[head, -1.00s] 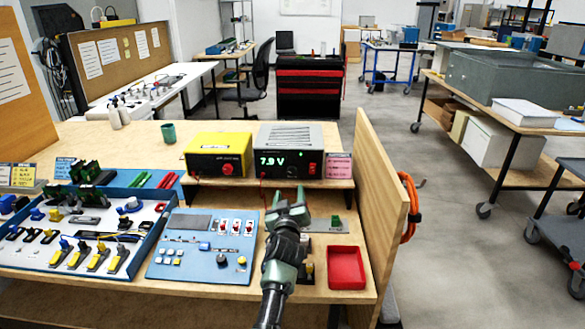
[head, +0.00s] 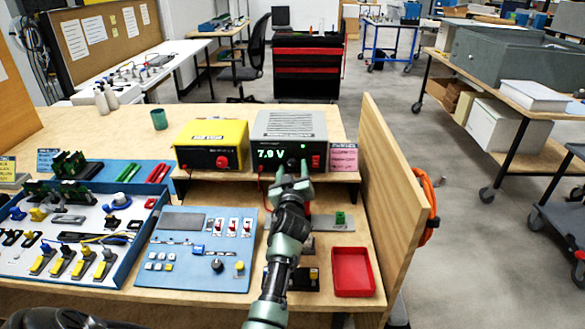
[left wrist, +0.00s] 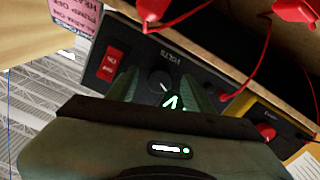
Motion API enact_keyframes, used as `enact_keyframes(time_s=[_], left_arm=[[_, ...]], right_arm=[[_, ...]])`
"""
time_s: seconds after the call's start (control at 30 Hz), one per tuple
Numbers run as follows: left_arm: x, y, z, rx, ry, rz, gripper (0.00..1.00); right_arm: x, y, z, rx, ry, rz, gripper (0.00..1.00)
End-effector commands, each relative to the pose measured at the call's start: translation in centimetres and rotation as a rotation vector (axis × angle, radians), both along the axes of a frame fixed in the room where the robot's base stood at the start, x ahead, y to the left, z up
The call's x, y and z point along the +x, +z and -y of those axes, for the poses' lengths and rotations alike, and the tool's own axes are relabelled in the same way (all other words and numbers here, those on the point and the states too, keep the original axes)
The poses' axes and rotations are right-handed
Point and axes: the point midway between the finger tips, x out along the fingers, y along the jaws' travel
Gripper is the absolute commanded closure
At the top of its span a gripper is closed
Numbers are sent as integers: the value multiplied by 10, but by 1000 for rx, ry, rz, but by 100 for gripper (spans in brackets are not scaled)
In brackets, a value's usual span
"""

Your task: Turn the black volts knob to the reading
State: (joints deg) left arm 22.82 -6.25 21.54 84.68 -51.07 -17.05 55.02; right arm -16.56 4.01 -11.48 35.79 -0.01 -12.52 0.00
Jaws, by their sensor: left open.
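The grey power supply (head: 290,128) stands on the shelf at the back of the bench, its display (head: 271,153) reading 7.9 V in green. In the left wrist view the black volts knob (left wrist: 159,80) shows on the dark front panel beside the VOLTS label, with a pale pointer mark. My left gripper (head: 293,172) is open in front of this panel. In the left wrist view its two fingers stand on either side of the knob. Whether they touch it I cannot tell. My right gripper is not in view.
The red rocker switch (left wrist: 110,64) sits close to one finger. A yellow supply (head: 212,140) stands left, with red leads (left wrist: 250,65) nearby. A pink label (head: 344,157) and wooden side panel (head: 390,190) are at the right. A red tray (head: 353,272) lies below.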

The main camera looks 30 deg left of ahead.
Motion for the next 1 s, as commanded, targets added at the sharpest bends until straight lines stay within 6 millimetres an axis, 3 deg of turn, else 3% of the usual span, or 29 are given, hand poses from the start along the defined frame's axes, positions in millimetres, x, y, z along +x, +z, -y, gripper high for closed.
enact_keyframes(time_s=[0.1,0.27,0.3,0.67,1.0], left_arm=[[0,0,0,0,0,0,51],[0,0,0,0,0,0,96],[0,0,0,0,0,0,100],[0,0,0,43,0,-26,100],[0,0,-1,249,1,-150,100]], right_arm=[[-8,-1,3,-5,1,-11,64],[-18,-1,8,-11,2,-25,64],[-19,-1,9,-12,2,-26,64],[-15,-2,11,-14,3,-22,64],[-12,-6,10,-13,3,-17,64]])
